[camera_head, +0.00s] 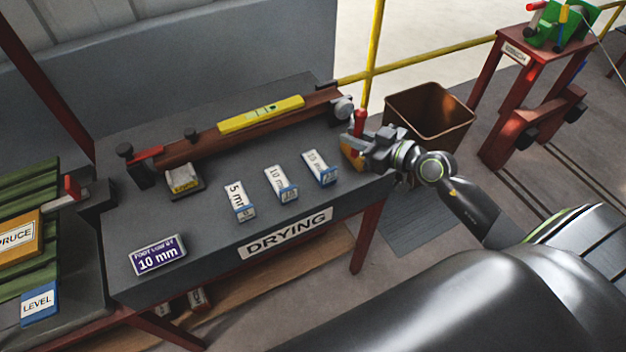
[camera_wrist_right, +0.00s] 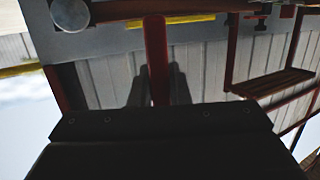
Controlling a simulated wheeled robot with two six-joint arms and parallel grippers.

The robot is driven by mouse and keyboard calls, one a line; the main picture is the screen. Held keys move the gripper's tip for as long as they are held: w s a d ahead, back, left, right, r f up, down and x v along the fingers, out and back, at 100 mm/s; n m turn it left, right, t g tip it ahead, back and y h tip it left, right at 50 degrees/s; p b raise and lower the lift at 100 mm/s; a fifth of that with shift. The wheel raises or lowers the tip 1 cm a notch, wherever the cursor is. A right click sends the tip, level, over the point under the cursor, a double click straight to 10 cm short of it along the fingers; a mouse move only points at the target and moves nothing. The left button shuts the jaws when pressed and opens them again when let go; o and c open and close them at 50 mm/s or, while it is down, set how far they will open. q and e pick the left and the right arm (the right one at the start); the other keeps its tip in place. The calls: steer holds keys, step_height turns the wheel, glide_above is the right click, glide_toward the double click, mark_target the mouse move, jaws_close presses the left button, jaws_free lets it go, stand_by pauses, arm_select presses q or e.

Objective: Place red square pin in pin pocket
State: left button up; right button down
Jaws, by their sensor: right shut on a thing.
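My right gripper (camera_head: 354,140) is at the right end of the dark table, shut on the red square pin (camera_head: 361,119). The pin stands roughly upright in the jaws, its red upper part showing above them. In the right wrist view the pin (camera_wrist_right: 156,60) is a long red bar between the two dark fingers (camera_wrist_right: 157,92). A small orange-yellow piece (camera_head: 351,158) shows just below the gripper at the table edge. I cannot make out which part is the pin pocket; the gripper may hide it. My left gripper is not in view.
The dark table (camera_head: 205,232) holds a yellow level (camera_head: 261,115) on a brown beam, several labelled blocks and a purple 10 mm sign (camera_head: 158,255). A yellow rail (camera_head: 425,65) and a brown bin (camera_head: 431,112) stand beyond the gripper. Open floor lies right of the table.

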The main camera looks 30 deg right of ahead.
mark_target(359, 154)
step_height(359, 154, down, 5)
steer(key=b, duration=0.2)
steer(key=shift+d+b, duration=0.15)
steer(key=shift+b, duration=0.2)
steer(key=shift+f+b, duration=1.55)
steer(key=shift+f, duration=0.7)
steer(key=shift+r, duration=0.1)
steer(key=c, duration=1.6)
jaws_free()
steer(key=shift+c, duration=0.2)
